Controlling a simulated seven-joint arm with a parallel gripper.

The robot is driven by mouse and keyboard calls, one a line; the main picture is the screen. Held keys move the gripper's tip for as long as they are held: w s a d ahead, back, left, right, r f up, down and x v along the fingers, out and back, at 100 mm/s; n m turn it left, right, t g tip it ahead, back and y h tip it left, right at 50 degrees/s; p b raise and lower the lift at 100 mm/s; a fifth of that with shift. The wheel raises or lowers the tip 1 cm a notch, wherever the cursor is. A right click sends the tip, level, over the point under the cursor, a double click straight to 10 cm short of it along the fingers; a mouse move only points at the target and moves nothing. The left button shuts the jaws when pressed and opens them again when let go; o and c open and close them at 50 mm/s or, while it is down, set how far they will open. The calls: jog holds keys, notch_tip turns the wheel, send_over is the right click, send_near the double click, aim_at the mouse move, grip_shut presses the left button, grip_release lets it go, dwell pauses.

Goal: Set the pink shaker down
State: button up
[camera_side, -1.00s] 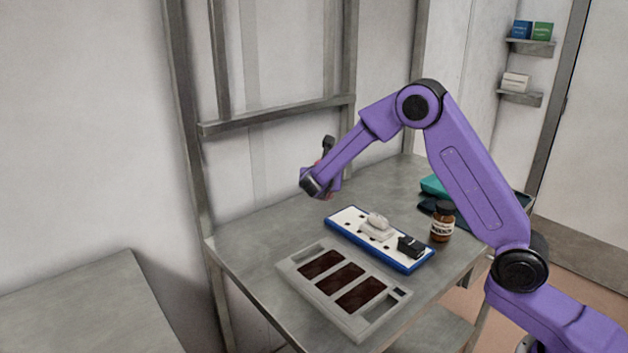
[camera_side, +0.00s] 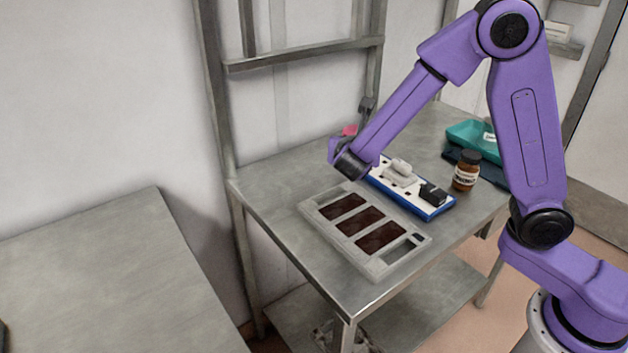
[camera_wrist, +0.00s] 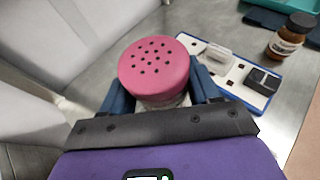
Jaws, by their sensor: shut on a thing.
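The pink shaker has a round pink lid with dark holes (camera_wrist: 154,66), seen from above in the wrist view. A pale body shows just under the lid. My gripper (camera_wrist: 161,88) is shut on it, with a dark blue finger on each side. In the side view, only a bit of the pink lid (camera_side: 349,130) shows behind my wrist, above the far left part of the grey metal table (camera_side: 275,172). My wrist hides the shaker's base, so I cannot tell whether it touches the table.
A blue-edged white power strip (camera_side: 413,202) with plugs lies beside my gripper. A grey tray (camera_side: 385,268) with dark-filled slots lies in front. A brown jar (camera_side: 466,172) and a teal tray (camera_side: 470,135) stand further right. The table's left corner looks clear.

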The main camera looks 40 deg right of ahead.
jog(key=w+f, duration=0.3)
jog(key=w, duration=0.1)
jog(key=w+a+f, duration=0.1)
jog(key=w+f, duration=0.2)
jog(key=w, duration=0.1)
jog(key=w+f, duration=0.3)
jog(key=w, duration=0.2)
jog(key=shift+a+f, duration=0.1)
jog(key=shift+a, duration=0.1)
jog(key=shift+w+f, duration=0.1)
jog(key=shift+f, duration=1.6)
jog(key=shift+f, duration=0.1)
jog(key=o, duration=1.1)
jog(key=shift+o, duration=0.2)
